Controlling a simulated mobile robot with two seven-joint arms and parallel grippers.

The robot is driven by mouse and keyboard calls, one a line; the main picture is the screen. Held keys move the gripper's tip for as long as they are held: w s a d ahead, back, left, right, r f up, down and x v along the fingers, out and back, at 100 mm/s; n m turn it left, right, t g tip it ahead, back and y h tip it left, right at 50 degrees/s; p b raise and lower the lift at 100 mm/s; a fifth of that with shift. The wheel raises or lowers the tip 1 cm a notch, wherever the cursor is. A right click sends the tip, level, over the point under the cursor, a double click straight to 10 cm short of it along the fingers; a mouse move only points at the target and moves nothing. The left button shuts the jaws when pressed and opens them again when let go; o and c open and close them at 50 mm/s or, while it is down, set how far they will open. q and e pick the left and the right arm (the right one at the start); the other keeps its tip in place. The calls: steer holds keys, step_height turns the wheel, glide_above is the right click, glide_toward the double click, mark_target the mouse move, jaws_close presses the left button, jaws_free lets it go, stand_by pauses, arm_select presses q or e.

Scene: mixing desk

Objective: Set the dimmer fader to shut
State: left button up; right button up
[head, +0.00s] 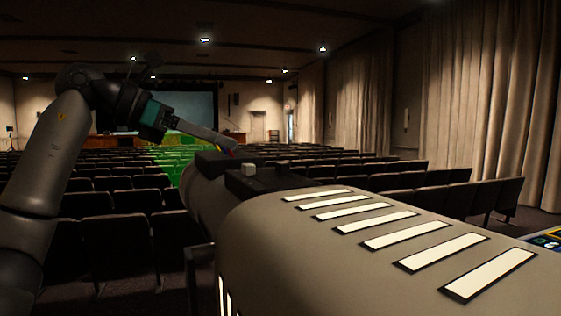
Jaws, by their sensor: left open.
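The dimmer fader appears to be the dark block with a small pale grey cap (249,169) on top, at the far end of the rounded grey desk (270,235). A second small light piece (283,164) shows just right of the cap. My left gripper (232,150) comes in from the left, its fingers slanting down to the right. It is open and looks empty, with its tips above and slightly left of the cap. I see a gap in the picture between tips and cap, but cannot tell the depth. My right gripper is not in view.
A row of white, black-framed strips (420,230) runs along the desk top. A colourful panel (546,240) shows at the right edge. Rows of dark seats (118,240) fill the hall behind and left. Curtains (490,100) hang at the right. The air above the desk is clear.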

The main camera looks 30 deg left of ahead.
mark_target(280, 163)
arm_select(q)
steer(key=x, duration=1.2)
steer(key=shift+w+d+p, duration=0.1)
steer(key=shift+w+p, duration=0.05)
steer(key=shift+p, duration=0.25)
jaws_close()
stand_by(0.7)
